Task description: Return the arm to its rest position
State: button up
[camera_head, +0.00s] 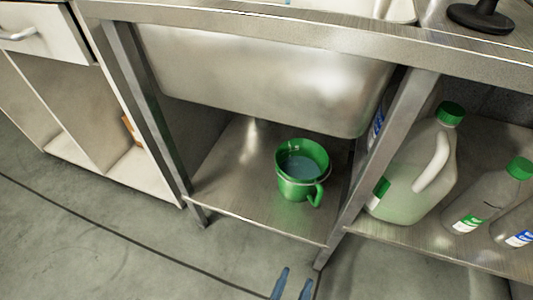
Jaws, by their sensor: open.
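My gripper (292,285) shows only as two blue fingertips at the bottom edge of the head view, right of centre. The fingertips are apart with nothing visible between them. They are in front of and below the lower shelf (230,195) under the sink, apart from it in the picture. The rest of my arm is out of view.
A green mug (297,185) with bluish contents stands upright on that shelf. A metal sink basin (260,80) hangs above it. Right of a metal leg (375,165) stand a large jug (420,170) and smaller bottles (485,200). Floor (110,245) at left is clear except a dark line.

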jog(key=s+d+r+n+g+y, duration=0.1)
jog(key=s+d+r+n+y, duration=0.15)
jog(key=s+d+r, duration=0.45)
jog(key=s+d+r+n+y, duration=0.25)
jog(key=s+r, duration=0.35)
jog(key=r, duration=0.3)
jog(key=s+d+r+n+g+y, duration=0.1)
jog(key=s+d+r+n+y, duration=0.15)
jog(key=s+d+r, duration=0.45)
notch_tip(320, 180, up, 29)
jog(key=w+p, duration=0.1)
jog(key=p, duration=2.7)
jog(key=shift+a, duration=0.45)
jog(key=shift+m+y, duration=0.25)
jog(key=shift+c, duration=0.5)
